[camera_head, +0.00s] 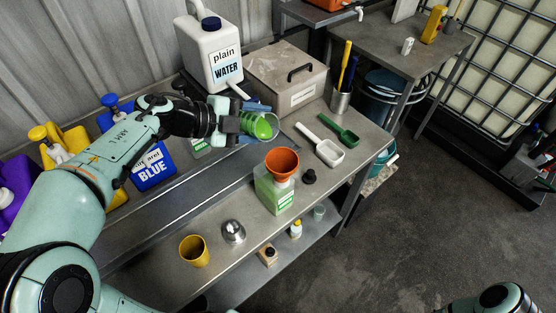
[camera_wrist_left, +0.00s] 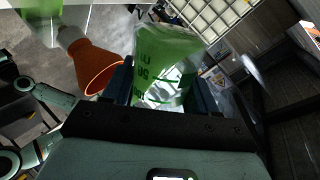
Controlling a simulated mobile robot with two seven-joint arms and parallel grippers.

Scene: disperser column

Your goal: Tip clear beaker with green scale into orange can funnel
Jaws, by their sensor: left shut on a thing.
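The clear beaker with a green scale (camera_head: 262,125) is held by my left gripper (camera_head: 236,122) above the bench. It is tilted, with its mouth toward the right, and green shows inside it. The left wrist view also shows the beaker (camera_wrist_left: 165,72) between the two fingers. The orange funnel (camera_head: 282,161) stands in the neck of a clear can with a green label (camera_head: 275,192), to the lower right of the beaker and apart from it. The funnel shows in the left wrist view (camera_wrist_left: 92,68). My right gripper is not seen; only part of the right arm shows at bottom right.
A white water jug (camera_head: 209,55) and a grey box (camera_head: 285,75) stand behind. White (camera_head: 320,145) and green (camera_head: 340,129) scoops lie to the right. A black cap (camera_head: 309,176) is beside the can. A yellow cup (camera_head: 194,251) and a steel piece (camera_head: 232,232) stand at the front.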

